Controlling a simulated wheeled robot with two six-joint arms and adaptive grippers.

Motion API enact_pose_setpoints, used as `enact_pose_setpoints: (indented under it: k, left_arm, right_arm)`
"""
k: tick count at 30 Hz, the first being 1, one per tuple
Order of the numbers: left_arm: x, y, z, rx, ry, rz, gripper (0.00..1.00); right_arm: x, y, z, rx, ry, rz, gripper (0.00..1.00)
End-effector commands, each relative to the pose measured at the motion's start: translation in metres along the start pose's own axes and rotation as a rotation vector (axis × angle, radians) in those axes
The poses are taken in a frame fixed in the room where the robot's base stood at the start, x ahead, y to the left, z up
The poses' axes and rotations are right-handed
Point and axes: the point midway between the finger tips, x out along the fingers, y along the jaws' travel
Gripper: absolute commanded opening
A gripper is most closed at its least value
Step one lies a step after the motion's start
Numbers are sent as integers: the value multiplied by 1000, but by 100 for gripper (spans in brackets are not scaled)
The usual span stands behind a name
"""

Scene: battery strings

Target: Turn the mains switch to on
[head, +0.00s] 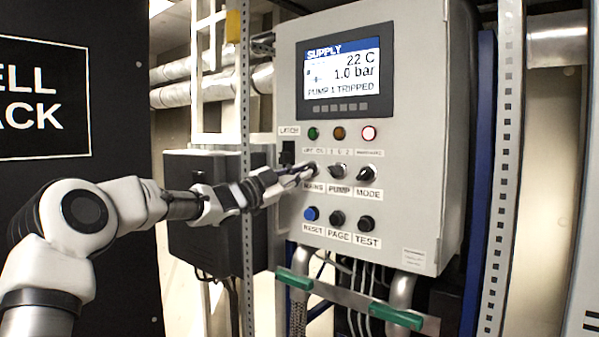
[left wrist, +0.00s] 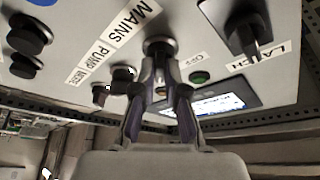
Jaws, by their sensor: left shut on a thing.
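The mains switch (head: 311,168) is a dark rotary knob above the MAINS label on a grey control cabinet (head: 425,150). It also shows in the left wrist view (left wrist: 159,45). My left gripper (head: 302,175) reaches in from the left and is shut on the knob. In the left wrist view its two fingers (left wrist: 160,85) close on either side of the knob. The fingers partly hide the knob, and I cannot tell which position it points to. My right gripper is not in view.
The PUMP (head: 338,171) and MODE (head: 365,174) knobs sit to the right. A blue button (head: 311,213) and two dark ones are below. The latch (head: 287,153) is at upper left. The screen (head: 345,75) reads "PUMP 1 TRIPPED". Green-handled valves (head: 396,318) are underneath.

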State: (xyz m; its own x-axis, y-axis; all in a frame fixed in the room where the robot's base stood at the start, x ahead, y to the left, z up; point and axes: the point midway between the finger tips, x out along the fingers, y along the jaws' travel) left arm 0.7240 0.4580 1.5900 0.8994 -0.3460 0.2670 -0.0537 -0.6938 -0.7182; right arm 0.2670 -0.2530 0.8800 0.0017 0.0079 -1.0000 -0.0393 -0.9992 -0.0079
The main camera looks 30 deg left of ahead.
Motion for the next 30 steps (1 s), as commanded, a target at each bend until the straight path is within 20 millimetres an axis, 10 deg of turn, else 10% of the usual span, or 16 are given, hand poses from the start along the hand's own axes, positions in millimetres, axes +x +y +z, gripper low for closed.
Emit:
enact_pose_setpoints:
  k: [6, 9, 20, 30]
  left_arm:
    - [0, 2, 2, 1, -3, 3, 0]
    - [0, 2, 2, 1, -3, 2, 36]
    - [-7, 0, 0, -1, 0, -1, 36]
    - [-67, 0, 3, -4, -1, -1, 36]
  right_arm:
    - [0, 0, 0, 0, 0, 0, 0]
    - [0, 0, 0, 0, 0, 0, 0]
    - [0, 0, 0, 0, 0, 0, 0]
    - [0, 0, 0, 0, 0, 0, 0]
